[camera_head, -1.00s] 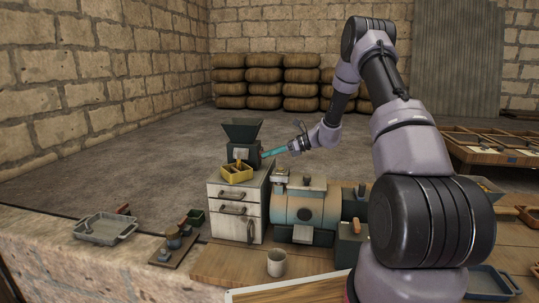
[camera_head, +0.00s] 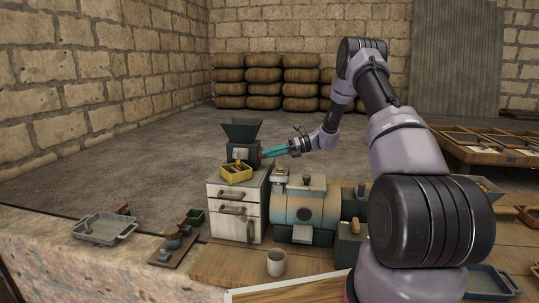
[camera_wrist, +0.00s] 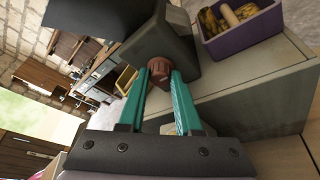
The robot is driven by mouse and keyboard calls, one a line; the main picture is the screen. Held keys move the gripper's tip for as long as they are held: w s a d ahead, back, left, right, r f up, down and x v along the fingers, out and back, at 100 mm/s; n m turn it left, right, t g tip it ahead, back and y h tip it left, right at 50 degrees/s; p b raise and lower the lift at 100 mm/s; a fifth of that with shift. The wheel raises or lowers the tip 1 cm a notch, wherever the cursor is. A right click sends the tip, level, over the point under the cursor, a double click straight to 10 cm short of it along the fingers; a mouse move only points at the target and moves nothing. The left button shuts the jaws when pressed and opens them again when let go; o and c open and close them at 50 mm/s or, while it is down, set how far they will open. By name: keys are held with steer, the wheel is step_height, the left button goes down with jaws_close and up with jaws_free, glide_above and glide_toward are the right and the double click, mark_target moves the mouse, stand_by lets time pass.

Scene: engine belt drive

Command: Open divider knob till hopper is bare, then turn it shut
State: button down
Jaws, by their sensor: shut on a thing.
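The divider is a dark green machine (camera_head: 238,152) with a flared hopper (camera_head: 241,131) on top, standing on a white cabinet. The hopper's inside does not show. A red-brown knob (camera_wrist: 160,72) sticks out of the divider's side. My gripper (camera_head: 264,153) reaches it from the right, and its teal fingers (camera_wrist: 160,78) are closed on the knob from both sides in the wrist view. The dark hopper (camera_wrist: 95,14) also shows at the wrist view's top left. A yellow box (camera_head: 237,173) holding brownish pieces stands in front of the divider.
A purple box (camera_wrist: 243,36) with yellowish pieces sits on the cabinet top (camera_wrist: 245,88) beside the divider in the wrist view. A mug (camera_head: 276,263) is on the front bench.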

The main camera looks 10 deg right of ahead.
stand_by(0.4)
steer(key=c, duration=0.6)
jaws_free()
steer(key=v, duration=1)
steer(key=shift+d, duration=0.4)
steer(key=shift+r, duration=0.1)
